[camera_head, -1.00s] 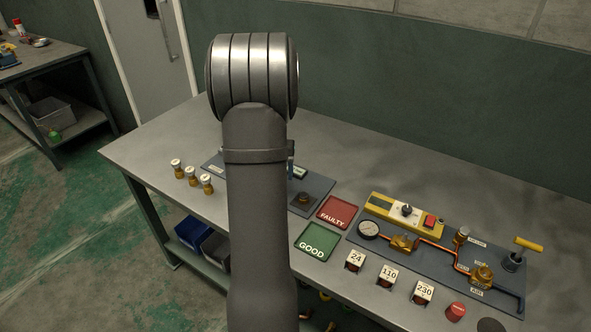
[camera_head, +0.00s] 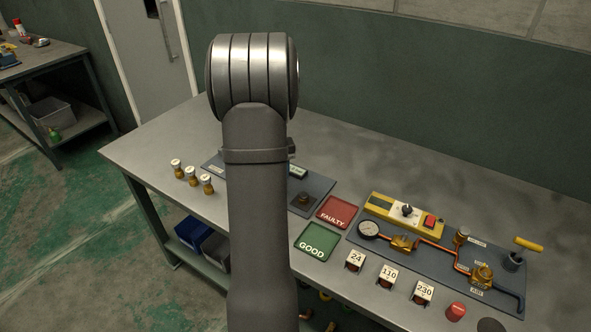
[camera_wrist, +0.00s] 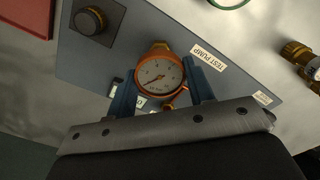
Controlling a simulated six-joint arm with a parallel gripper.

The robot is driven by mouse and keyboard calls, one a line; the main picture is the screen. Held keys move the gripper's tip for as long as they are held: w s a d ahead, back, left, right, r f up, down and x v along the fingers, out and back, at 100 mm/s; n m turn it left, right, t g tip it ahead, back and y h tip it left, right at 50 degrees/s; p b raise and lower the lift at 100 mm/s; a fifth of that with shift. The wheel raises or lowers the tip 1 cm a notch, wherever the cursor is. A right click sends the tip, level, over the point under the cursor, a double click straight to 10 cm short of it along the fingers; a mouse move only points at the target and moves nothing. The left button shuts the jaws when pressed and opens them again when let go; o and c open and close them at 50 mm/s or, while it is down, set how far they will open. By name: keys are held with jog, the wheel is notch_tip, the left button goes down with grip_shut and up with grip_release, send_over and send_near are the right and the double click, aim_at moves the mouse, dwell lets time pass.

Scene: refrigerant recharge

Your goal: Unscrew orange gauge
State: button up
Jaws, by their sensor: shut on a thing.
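The orange gauge (camera_wrist: 159,75) with a white dial shows in the wrist view, on the blue-grey panel beside the "TEST PUMP" label (camera_wrist: 209,57). My gripper (camera_wrist: 162,84) has its two blue fingers on either side of the gauge and is shut on it. The gauge's lower fitting and thread are mostly hidden. In the head view my arm covers the gauge and most of the gripper; the test pump panel (camera_head: 318,187) shows only in part.
A red FAULTY tray (camera_head: 337,211) and a green GOOD tray (camera_head: 318,241) lie right of the panel. The manifold board with a dial gauge (camera_head: 369,230) is at the right. The back of the bench is clear.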

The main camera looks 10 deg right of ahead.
dwell(0.3)
jog(key=shift+n, duration=3.6)
jog(key=n, duration=0.2)
jog(key=shift+n, duration=0.3)
jog(key=shift+r, duration=0.1)
